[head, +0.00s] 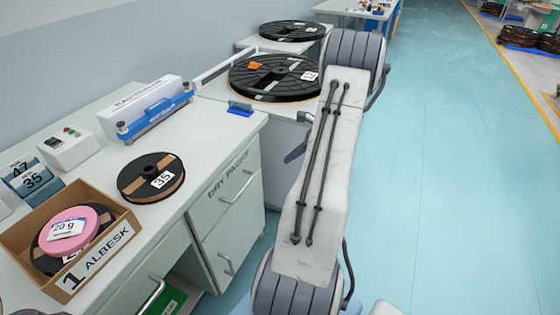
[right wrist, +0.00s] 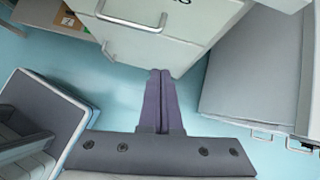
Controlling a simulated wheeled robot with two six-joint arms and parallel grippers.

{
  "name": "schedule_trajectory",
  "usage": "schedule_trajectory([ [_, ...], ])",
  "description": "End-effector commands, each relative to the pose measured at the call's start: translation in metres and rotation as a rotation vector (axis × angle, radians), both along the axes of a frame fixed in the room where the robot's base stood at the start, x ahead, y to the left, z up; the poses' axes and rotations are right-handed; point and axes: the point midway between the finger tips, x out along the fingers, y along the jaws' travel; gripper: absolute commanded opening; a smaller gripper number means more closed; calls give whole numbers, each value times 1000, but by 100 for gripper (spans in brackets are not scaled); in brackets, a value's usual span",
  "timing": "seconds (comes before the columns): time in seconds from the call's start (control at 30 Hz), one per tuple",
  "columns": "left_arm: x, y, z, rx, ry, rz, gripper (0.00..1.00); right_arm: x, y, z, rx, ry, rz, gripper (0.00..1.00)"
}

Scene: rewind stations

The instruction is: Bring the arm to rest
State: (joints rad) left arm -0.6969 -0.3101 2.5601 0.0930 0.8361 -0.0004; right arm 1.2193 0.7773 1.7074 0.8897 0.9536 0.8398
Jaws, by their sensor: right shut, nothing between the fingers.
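My right arm (head: 325,170) stretches through the middle of the head view, from the bottom edge up beside the bench. Only a small dark part of my right gripper (head: 296,152) shows past its left edge, near the drawer cabinet. In the right wrist view the two purple-grey fingers of the right gripper (right wrist: 160,95) lie together, shut and empty. They point toward a white drawer front (right wrist: 150,35), over the blue floor. My left gripper is not in view.
The bench (head: 215,135) holds a box marked ALBESK (head: 100,262) with a pink spool, a black reel (head: 151,177) and a bag sealer (head: 155,118). Larger reels (head: 275,77) stand farther back. The blue floor (head: 450,200) on the right is clear.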

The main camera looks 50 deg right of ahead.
Motion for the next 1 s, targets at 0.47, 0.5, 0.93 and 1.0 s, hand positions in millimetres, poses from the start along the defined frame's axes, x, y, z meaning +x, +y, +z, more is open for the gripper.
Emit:
schedule_trajectory([
  [0.47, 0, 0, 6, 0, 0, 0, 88, 17, 25, 19, -32, 5, 108, 0],
  [0.5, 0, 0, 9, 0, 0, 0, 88, 27, 41, 27, -52, 7, 173, 0],
  [0.93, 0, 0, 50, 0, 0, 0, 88, 66, 327, 137, -417, -74, 1354, 0],
  [1.0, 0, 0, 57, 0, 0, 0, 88, 50, 368, 152, -481, -112, 1560, 0],
])
